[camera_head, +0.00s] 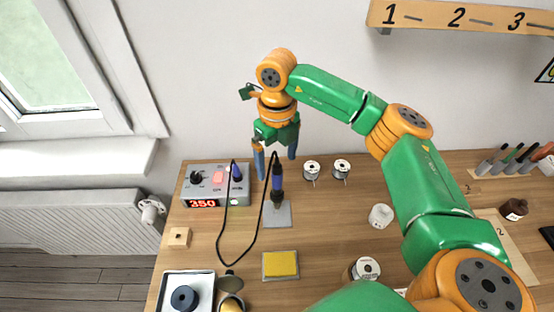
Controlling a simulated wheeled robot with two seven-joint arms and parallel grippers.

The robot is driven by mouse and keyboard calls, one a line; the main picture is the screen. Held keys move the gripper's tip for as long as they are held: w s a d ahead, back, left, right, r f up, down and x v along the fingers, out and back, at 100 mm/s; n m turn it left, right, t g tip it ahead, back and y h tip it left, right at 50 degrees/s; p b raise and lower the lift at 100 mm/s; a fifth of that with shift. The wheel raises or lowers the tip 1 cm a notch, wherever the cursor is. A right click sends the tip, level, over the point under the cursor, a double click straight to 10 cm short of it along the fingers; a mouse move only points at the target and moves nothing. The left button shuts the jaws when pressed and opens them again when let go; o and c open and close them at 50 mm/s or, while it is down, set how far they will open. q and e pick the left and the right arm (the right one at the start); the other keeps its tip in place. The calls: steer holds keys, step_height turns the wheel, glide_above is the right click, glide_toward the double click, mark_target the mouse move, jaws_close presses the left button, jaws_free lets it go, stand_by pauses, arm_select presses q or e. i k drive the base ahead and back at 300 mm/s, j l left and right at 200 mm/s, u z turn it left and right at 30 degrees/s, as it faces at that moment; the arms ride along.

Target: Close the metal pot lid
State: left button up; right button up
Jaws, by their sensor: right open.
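A small metal pot (231,304) stands at the bottom edge of the view, partly cut off, with something yellowish inside. Its dark round lid (230,283) is tilted up at the pot's far side, so the pot is open. My right gripper (276,160) is open, with its two blue fingers pointing down. It appears high at the back of the table, near the soldering iron (278,185) and well away from the pot. I cannot tell its exact height. My left gripper is not in view.
A soldering station (215,192) reading 350 stands at the back left, its black cable looping across the table toward the lid. A yellow sponge (281,265) lies right of the pot, a white tray (170,300) left. Wire spools (341,168) stand at the back.

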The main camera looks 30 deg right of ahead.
mark_target(229, 282)
steer(key=k, duration=1.5)
